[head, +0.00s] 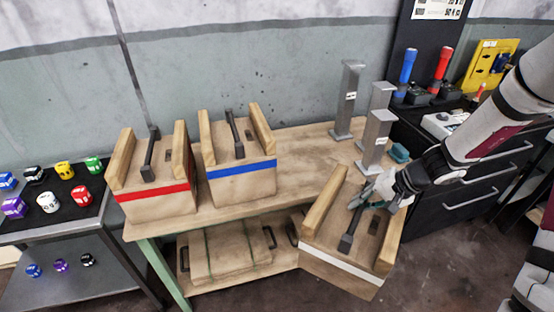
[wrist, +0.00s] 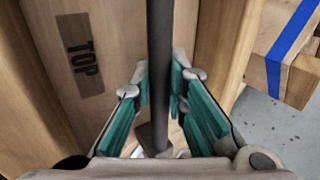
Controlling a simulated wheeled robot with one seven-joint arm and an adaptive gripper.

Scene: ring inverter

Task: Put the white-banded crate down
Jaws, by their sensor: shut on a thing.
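The white-banded crate (head: 340,258) is a wooden crate with a white stripe, two raised wooden rails and a dark bar handle (head: 352,226). It is at the front right of the wooden bench (head: 305,150) in the head view, overlapping the bench's front edge, and looks held off the floor. My gripper (head: 372,198) is shut on the handle, which runs between its teal finger pads in the wrist view (wrist: 159,85). A "TOP" label (wrist: 80,50) shows on the crate's top there. The crate's underside is hidden.
A red-banded crate (head: 150,203) and a blue-banded crate (head: 240,182) stand on the bench's left. Grey metal posts (head: 345,105) stand at its back right. Bare bench top shows between. A flat wooden case (head: 228,252) lies on the lower shelf.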

